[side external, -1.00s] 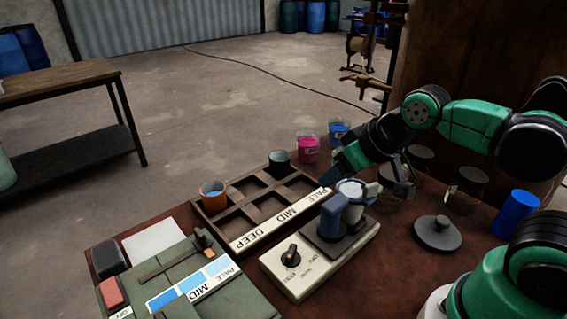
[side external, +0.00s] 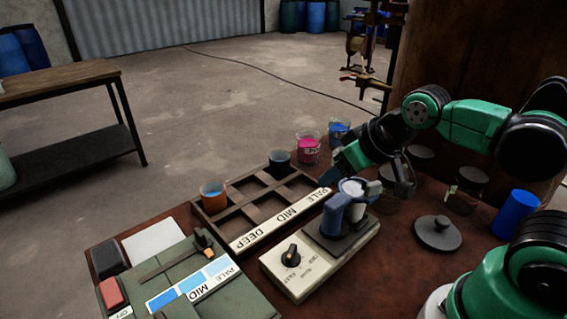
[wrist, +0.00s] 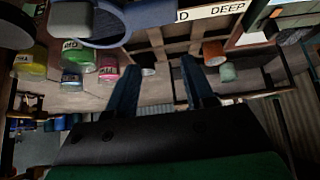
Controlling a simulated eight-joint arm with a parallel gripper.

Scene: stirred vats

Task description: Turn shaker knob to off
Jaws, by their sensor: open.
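The shaker (side external: 312,278) is a cream box on the table in the side external view.
A compartment rack (side external: 238,245) labelled PALE, MID and DEEP stands left of the shaker. A green panel (side external: 190,290) is at the near left. Pink (side external: 308,147) and blue (side external: 339,131) beakers stand behind. A dark lid (side external: 436,234) and a blue cup (side external: 515,214) are right.

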